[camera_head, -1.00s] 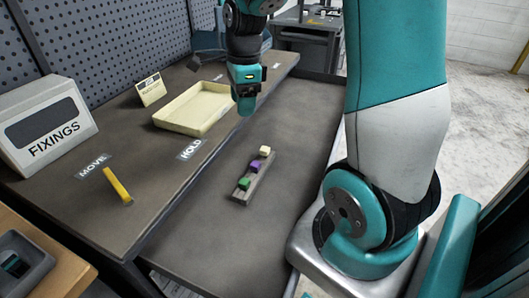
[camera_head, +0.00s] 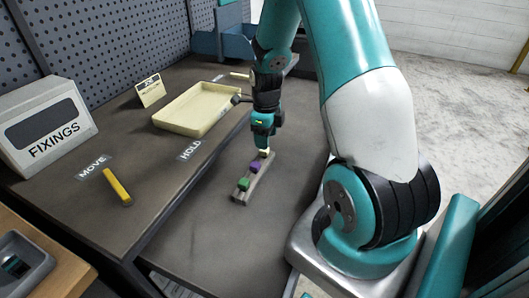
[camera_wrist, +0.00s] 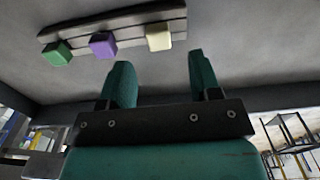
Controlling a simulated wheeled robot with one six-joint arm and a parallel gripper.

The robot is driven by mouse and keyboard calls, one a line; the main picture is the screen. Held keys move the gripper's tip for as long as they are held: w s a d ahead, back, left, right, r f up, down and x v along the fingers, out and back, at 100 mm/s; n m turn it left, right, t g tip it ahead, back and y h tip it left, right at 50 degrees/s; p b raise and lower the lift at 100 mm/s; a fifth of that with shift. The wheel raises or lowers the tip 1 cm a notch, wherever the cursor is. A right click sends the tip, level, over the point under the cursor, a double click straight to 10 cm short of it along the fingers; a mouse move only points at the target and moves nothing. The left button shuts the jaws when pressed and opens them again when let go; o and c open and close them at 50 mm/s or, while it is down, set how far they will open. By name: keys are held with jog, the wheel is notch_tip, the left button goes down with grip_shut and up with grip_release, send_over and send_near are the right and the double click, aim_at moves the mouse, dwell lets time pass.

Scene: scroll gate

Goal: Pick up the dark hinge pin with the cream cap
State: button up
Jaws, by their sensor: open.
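A grey rack (camera_head: 243,197) on the lower bench surface holds a row of pins with coloured caps: green (camera_head: 243,184), purple (camera_head: 253,168) and cream. The cream cap (camera_head: 264,153) is at the far end, partly covered by my gripper (camera_head: 264,148) in the head view. In the wrist view the cream cap (camera_wrist: 159,37) is above the gap between my fingers (camera_wrist: 160,80), nearer the right finger, with the purple cap (camera_wrist: 103,45) and green cap (camera_wrist: 57,54) to its left. My fingers are apart with nothing between them. The pin's dark shaft is hidden.
A cream tray (camera_head: 196,112) sits on the raised shelf near a HOLD label (camera_head: 189,150). A yellow bar (camera_head: 117,187) lies by a MOVE label (camera_head: 93,167). A FIXINGS box (camera_head: 45,125) stands left. The lower surface around the rack is mostly clear.

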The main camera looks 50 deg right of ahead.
aim_at(264, 156)
jog(key=shift+w+a+f+p, duration=0.1)
jog(key=shift+w+f+p, duration=0.1)
jog(key=shift+f, duration=1.15)
jog(key=shift+w+a+f+p, duration=0.1)
jog(key=shift+f+p, duration=0.1)
jog(key=shift+f, duration=1.15)
jog(key=c, duration=1.1)
jog(key=shift+o, duration=0.2)
jog(key=shift+d+r, duration=0.1)
